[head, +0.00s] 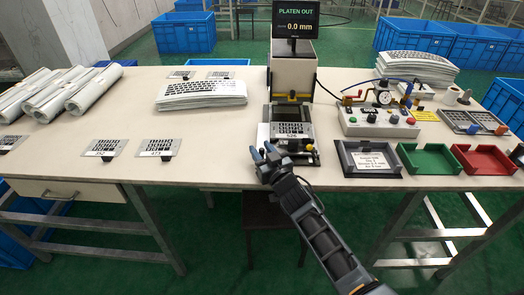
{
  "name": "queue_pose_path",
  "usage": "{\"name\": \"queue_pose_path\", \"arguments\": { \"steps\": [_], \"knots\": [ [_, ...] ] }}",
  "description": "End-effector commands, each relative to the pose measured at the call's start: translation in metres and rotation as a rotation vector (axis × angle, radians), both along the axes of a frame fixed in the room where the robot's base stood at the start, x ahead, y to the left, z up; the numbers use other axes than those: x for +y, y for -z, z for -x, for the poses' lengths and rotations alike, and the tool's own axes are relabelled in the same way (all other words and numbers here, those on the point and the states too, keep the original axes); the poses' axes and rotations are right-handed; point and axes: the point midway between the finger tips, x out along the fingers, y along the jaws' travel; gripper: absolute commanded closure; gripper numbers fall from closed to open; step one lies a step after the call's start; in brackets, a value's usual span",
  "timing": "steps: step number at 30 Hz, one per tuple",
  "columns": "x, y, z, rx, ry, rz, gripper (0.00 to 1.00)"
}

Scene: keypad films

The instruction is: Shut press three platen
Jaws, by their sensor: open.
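The press (292,72) stands at the back middle of the table, with a dark screen (296,21) on top reading "PLATEN OUT" and "0.0 mm". Its platen (264,139) sticks out toward the front edge. A keypad film (290,130) marked 526 lies on the platen, and a yellow knob (308,147) shows at its front right. My gripper (262,155) is at the platen's front left corner, fingers apart and with nothing seen between them. I cannot tell whether it touches the platen.
Films (104,148) lie on the left of the table, with a film stack (201,94) and rolls (75,92) behind. A gauge box (377,121) stands right of the press. Grey (369,170), green (428,173) and red (487,175) trays line the right front.

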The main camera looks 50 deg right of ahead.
Motion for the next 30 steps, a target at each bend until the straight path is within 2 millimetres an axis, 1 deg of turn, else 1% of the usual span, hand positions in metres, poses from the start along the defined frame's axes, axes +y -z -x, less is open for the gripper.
{"name": "queue_pose_path", "arguments": {
  "steps": [5,12,15,20,28,29,30],
  "knots": [
    [0.007,0.002,0.015,0.002,-0.001,0.0,0.6],
    [0.023,0.002,0.049,0.002,0.0,-0.001,0.6],
    [0.027,0.002,0.06,0.001,0.001,0.0,0.6],
    [0.032,0.001,0.069,0.001,0.001,0.0,0.6],
    [0.032,0.0,0.07,0.0,0.001,0.0,0.6],
    [0.032,0.0,0.07,0.0,0.001,0.0,0.6],
    [0.033,0.0,0.07,0.001,0.0,0.0,0.64]
  ]
}}
